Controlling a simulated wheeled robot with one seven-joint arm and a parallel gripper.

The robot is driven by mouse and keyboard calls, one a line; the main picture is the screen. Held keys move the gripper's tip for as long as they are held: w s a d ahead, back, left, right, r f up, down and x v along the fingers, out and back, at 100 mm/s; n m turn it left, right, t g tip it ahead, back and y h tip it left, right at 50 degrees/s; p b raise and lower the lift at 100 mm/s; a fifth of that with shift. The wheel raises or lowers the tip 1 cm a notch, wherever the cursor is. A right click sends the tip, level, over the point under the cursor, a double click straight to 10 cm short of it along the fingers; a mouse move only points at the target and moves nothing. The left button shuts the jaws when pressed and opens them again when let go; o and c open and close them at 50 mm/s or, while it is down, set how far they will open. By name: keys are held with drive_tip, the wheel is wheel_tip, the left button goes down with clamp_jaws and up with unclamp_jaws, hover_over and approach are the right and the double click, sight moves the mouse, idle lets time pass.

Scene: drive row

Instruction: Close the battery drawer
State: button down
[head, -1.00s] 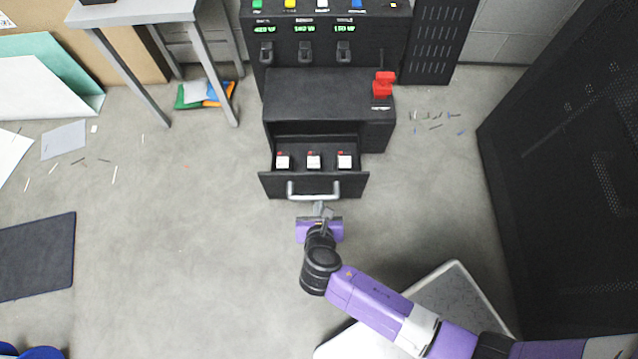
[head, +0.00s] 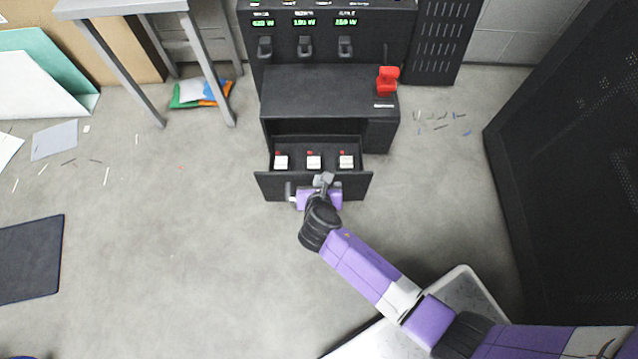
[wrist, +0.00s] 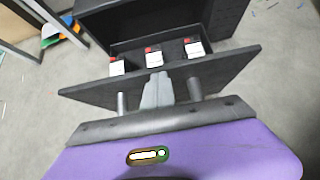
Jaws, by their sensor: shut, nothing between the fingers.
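The black battery drawer (head: 270,186) stands pulled out of the black cabinet (head: 325,92). Three white batteries with red tops, one of them this battery (head: 346,161), sit in a row inside it. The drawer's grey handle (head: 289,190) is mostly hidden behind my gripper in the head view; its two posts show in the wrist view (wrist: 195,90). My gripper (head: 324,180) is shut and empty at the drawer front. In the wrist view its fingers (wrist: 157,88) lie between the handle posts, reaching toward the front panel. I cannot tell whether they touch it.
A red switch (head: 387,80) sits on the cabinet's right top. A grey table (head: 125,8) stands at the back left, and a large black perforated rack (head: 570,180) at the right.

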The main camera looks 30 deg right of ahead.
drive_tip(key=w+d, duration=0.5)
drive_tip(key=w, duration=0.3)
drive_tip(key=w+d, duration=0.5)
drive_tip(key=w, duration=0.4)
drive_tip(key=shift+r, duration=0.15)
drive_tip(key=shift+w+r, duration=0.1)
drive_tip(key=shift+w, duration=0.1)
drive_tip(key=shift+s, duration=0.15)
